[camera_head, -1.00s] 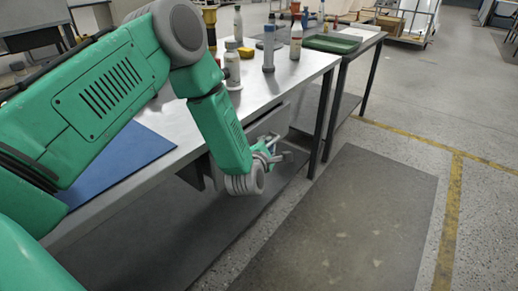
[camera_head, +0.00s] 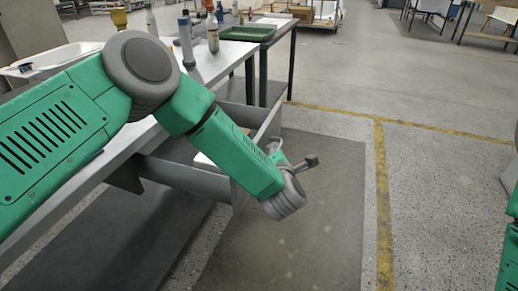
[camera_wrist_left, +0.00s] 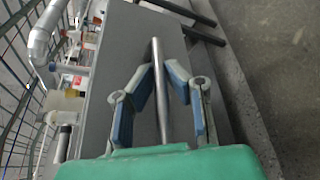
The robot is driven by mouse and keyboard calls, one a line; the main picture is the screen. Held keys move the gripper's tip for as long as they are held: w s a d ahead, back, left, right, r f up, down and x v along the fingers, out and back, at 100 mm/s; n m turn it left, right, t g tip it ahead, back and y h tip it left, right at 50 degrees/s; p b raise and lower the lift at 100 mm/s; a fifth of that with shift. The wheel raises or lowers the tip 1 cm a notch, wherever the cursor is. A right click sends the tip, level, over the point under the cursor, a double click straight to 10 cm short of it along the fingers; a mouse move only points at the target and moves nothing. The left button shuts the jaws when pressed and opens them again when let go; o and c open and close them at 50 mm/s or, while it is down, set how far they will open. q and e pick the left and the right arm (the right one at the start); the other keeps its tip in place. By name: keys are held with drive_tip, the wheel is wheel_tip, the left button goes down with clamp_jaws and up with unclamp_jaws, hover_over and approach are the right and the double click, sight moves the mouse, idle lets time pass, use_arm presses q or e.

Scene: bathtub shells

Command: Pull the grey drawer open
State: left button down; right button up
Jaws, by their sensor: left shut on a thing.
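The grey drawer (camera_head: 185,178) stands out from under the front of the metal worktable in the head view, its side walls and part of its inside showing. My left arm crosses in front and hides much of its front. My left gripper (camera_head: 291,163) is at the drawer's front, low beside the table. In the left wrist view its blue-padded fingers (camera_wrist_left: 161,72) are on either side of the long grey handle bar (camera_wrist_left: 158,55), shut on it, against the grey drawer front (camera_wrist_left: 126,45). My right gripper is out of view; only green parts of that arm show at the right edge.
On the worktable (camera_head: 232,52) stand several bottles, a green tray (camera_head: 247,33) and a white tub (camera_head: 60,57). A dark floor mat (camera_head: 325,200) lies in front of the drawer. The floor beyond the yellow line (camera_head: 380,180) is open.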

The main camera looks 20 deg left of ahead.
use_arm(q)
drive_tip(key=shift+s+d+f, duration=0.1)
drive_tip(key=shift+d+f, duration=0.05)
drive_tip(key=shift+d, duration=0.35)
drive_tip(key=shift+s+d+f, duration=0.1)
drive_tip(key=shift+d+f, duration=0.05)
drive_tip(key=shift+d, duration=0.3)
drive_tip(key=c, duration=1.7)
unclamp_jaws()
drive_tip(key=shift+c, duration=0.2)
drive_tip(key=shift+o, duration=0.7)
drive_tip(key=shift+a+r, duration=0.1)
drive_tip(key=v, duration=1.1)
drive_tip(key=shift+s+d, duration=0.2)
drive_tip(key=shift+s, duration=0.15)
